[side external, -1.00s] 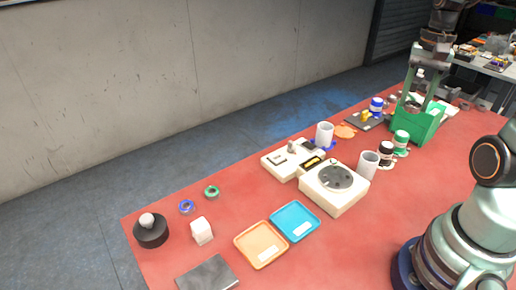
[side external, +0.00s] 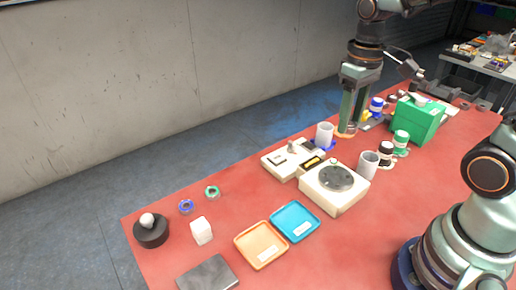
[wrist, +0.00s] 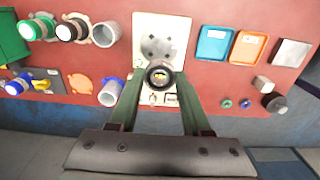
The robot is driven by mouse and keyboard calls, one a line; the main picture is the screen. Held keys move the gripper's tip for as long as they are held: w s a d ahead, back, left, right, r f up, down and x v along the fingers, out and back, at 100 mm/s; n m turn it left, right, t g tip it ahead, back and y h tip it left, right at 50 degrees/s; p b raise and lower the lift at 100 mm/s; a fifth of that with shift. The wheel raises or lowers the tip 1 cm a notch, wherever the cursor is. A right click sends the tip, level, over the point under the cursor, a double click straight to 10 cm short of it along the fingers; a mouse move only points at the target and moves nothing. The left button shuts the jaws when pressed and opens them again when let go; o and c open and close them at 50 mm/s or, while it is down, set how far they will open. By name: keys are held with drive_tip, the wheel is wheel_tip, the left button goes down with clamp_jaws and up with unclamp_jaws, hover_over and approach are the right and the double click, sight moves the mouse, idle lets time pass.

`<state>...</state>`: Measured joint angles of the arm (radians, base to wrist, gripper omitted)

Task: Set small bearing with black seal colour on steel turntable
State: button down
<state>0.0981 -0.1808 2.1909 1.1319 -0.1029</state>
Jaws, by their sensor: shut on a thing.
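My gripper (side external: 346,132) is shut on the small bearing (wrist: 160,75), a dark ring with a paler inner band, seen between the fingertips in the wrist view. In the side view I cannot make the bearing out at the fingertips. The steel turntable (side external: 336,178) is a grey disc with holes and a small central knob, on top of a cream box. It also shows in the wrist view (wrist: 158,46), just beyond the held bearing. In the side view my gripper is behind and above the turntable, apart from it.
A cream device (side external: 290,158) stands beside the turntable box. White cups (side external: 325,134), (side external: 368,164) and lidded jars (side external: 400,142) stand close by. A green box (side external: 416,120) is at the right. Blue (side external: 294,221) and orange (side external: 261,245) trays lie in front, with free red table around.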

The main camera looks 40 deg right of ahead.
sight(336, 177)
wheel_tip(336, 177, down, 14)
drive_tip(key=shift+f, duration=0.1)
idle(0.4)
drive_tip(key=shift+f, duration=0.15)
drive_tip(key=shift+c, duration=1.8)
unclamp_jaws()
wheel_tip(336, 177, up, 12)
drive_tip(key=shift+r, duration=0.2)
wheel_tip(336, 177, up, 7)
drive_tip(key=s+a+t, duration=0.1)
drive_tip(key=a+t, duration=0.2)
drive_tip(key=t, duration=0.2)
drive_tip(key=shift+s+t, duration=0.2)
drive_tip(key=shift+t, duration=0.1)
